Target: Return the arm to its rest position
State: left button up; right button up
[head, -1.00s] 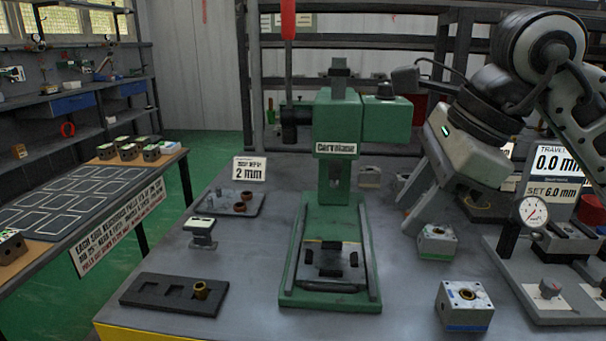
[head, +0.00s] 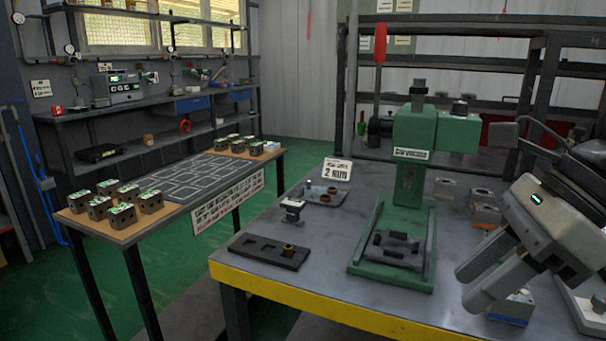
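My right gripper (head: 468,285) hangs over the right part of the grey bench (head: 330,240). Its two fingers point down and left, apart, with nothing visible between them. A valve block (head: 512,312) with a blue lower edge stands behind and below the fingers, partly hidden by them. Another block (head: 487,214) stands farther back, partly covered by the gripper body. The green press (head: 414,150) stands left of the gripper, apart from it. My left gripper is not in view.
Green floor is free between the tables.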

jog(key=s+a+r+m+g+y+p, duration=0.1)
jog(key=a+r+m+g+y+p, duration=0.15)
jog(key=a+y, duration=0.45)
jog(key=s+a+r+m+g+y+p, duration=0.1)
jog(key=a+r+m+y, duration=0.1)
jog(key=a+m+y, duration=0.35)
jog(key=w+d+f+m+t+h+p, duration=0.1)
jog(key=w+d+f+m+t+h, duration=0.2)
jog(key=m+t, duration=0.8)
jog(key=w+d+f+m+t+h+p, duration=0.1)
jog(key=w+f+m+t+p, duration=0.3)
jog(key=m+t, duration=0.65)
notch_tip(320, 180, down, 11)
jog(key=d+m+g+h+b, duration=0.1)
jog(key=d+m+g+h, duration=0.1)
jog(key=m+h, duration=0.85)
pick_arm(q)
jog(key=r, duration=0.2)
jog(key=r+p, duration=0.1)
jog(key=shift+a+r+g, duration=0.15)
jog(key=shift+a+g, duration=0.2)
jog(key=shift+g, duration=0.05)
pick_arm(e)
jog(key=s+f+m+g+h, duration=0.1)
jog(key=s+f+m+g, duration=0.6)
jog(key=s+f, duration=0.3)
notch_tip(320, 180, down, 4)
jog(key=shift+s+f+m, duration=0.15)
jog(key=shift+m, duration=0.25)
